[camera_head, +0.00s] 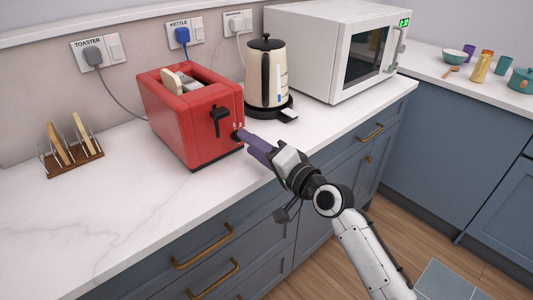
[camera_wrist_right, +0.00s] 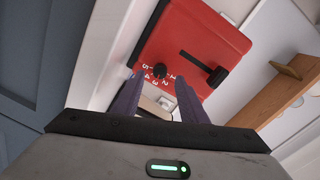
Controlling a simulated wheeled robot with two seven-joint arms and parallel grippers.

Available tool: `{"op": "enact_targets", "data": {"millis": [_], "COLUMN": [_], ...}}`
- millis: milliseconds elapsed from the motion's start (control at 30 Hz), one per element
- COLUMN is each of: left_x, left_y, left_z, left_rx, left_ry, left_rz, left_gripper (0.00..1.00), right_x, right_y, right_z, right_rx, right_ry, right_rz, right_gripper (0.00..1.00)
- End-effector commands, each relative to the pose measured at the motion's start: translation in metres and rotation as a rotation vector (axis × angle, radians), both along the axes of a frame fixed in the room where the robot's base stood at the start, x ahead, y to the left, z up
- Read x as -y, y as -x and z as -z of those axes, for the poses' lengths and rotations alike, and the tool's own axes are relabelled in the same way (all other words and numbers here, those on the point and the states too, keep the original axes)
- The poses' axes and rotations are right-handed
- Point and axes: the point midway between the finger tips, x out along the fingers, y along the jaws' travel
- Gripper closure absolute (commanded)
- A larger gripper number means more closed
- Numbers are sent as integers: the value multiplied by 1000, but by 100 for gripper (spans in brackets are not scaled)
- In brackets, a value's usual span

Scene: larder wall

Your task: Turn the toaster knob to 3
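The red toaster (camera_head: 190,125) stands on the counter with a slice of bread (camera_head: 172,81) showing in one slot. Its black lever (camera_head: 219,119) is on the front face. In the right wrist view the round black knob (camera_wrist_right: 158,70) has white numbers around it. I cannot tell which number it points to. My right gripper (camera_head: 241,136) reaches the toaster's front at the knob, which its fingers largely hide in the head view. In the wrist view its purple fingers (camera_wrist_right: 158,80) are apart, with the knob between or just beyond their tips; contact is unclear. My left gripper is out of view.
A cream kettle (camera_head: 266,82) on its base stands right of the toaster, near my right gripper. A white microwave (camera_head: 318,48) is behind it. A toast rack (camera_head: 74,157) stands at the left. The counter's front left (camera_head: 75,225) is clear.

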Motion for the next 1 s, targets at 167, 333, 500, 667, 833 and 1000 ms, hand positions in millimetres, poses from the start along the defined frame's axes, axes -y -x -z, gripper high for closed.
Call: {"op": "enact_targets", "data": {"millis": [167,333,500,667,833,1000], "left_x": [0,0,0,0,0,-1], "left_y": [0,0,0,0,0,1], "left_z": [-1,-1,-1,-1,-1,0], "left_rx": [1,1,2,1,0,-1], "left_ry": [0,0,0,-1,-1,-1], "left_rz": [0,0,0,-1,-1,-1], "left_gripper": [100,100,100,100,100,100], "right_x": [22,36,41,41,41,43], "right_y": [29,49,58,58,58,61], "right_z": [0,-2,-2,-3,-3,7], "right_rx": [-1,-1,-1,-2,-1,-7], "right_ry": [2,2,1,0,1,19], "right_rz": [1,1,-1,0,-1,7], "right_gripper": [61,61,61,61,61,61]}}
